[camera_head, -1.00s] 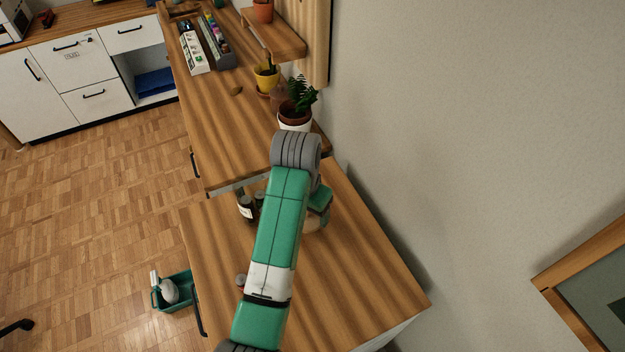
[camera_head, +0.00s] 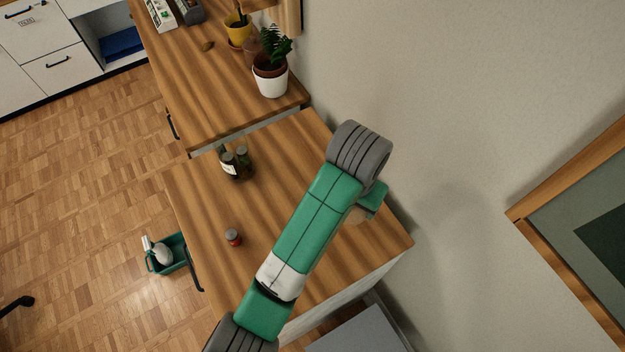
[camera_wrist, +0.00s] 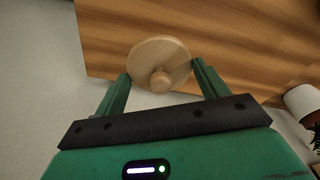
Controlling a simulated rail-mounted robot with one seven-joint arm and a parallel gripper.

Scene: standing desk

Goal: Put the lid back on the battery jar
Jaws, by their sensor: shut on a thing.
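A round pale wooden lid with a knob (camera_wrist: 158,52) sits between the two green fingers of my gripper (camera_wrist: 161,72), which is shut on it. In the head view part of the lid (camera_head: 357,216) shows below my gripper, near the right edge of the desk (camera_head: 290,160). A group of dark glass containers (camera_head: 238,163), one with a white label, stands at the desk's far left. A small jar with a reddish body and grey top (camera_head: 233,237) stands near the front-left edge. I cannot tell for certain which one is the battery jar.
A farther wooden counter (camera_head: 215,95) holds a fern in a white pot (camera_head: 271,78) and a yellow pot (camera_head: 240,30). A wall is on the right. A green caddy with a white bottle (camera_head: 168,254) is on the floor. The desk's middle is clear.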

